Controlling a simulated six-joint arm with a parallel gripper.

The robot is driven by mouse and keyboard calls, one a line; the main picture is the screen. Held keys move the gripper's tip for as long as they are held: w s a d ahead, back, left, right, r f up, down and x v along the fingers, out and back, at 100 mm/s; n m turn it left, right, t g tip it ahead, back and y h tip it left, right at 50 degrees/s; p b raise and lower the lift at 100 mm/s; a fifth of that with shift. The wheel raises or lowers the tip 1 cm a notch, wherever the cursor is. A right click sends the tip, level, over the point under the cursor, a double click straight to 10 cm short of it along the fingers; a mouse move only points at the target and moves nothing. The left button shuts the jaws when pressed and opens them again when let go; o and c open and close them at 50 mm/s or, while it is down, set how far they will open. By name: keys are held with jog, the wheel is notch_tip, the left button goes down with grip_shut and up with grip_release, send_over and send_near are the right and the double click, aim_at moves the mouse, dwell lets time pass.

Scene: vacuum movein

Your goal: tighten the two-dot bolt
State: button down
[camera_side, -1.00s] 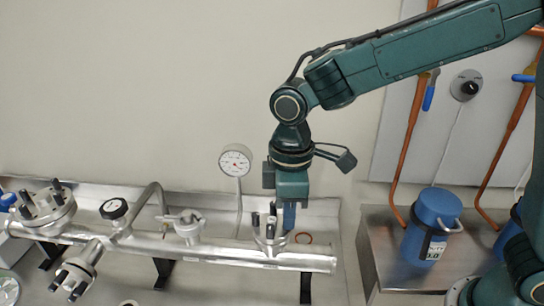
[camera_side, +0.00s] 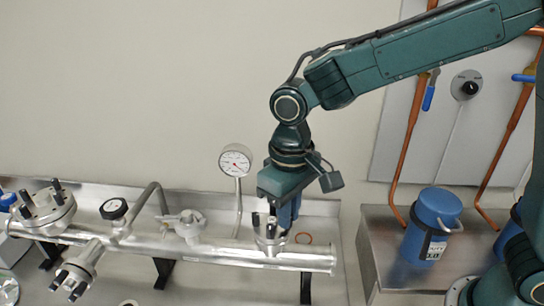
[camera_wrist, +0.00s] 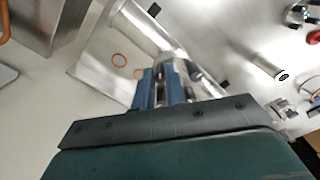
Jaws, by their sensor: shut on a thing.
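My gripper (camera_side: 284,222) points straight down at the small flanged port (camera_side: 268,245) near the right end of the silver pipe manifold. Its blue fingers are shut on a bolt at this port; they mostly hide that bolt. Dark bolts (camera_side: 256,219) stand upright on the port beside the fingers. In the wrist view the blue fingers (camera_wrist: 165,88) reach over the metal port (camera_wrist: 183,68). Dot marks are too small to make out in either view, so I cannot tell which bolt is the two-dot one.
A dial gauge (camera_side: 235,161) stands behind and left of my gripper. A larger bolted flange (camera_side: 48,207) and an angled flange (camera_side: 78,270) lie left. A blue canister (camera_side: 431,225) stands on the bench at right.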

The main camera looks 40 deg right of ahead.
jog(key=shift+m, duration=0.3)
jog(key=c, duration=1.4)
grip_release()
jog(key=shift+c, duration=0.2)
jog(key=shift+r, duration=0.1)
notch_tip(320, 180, up, 14)
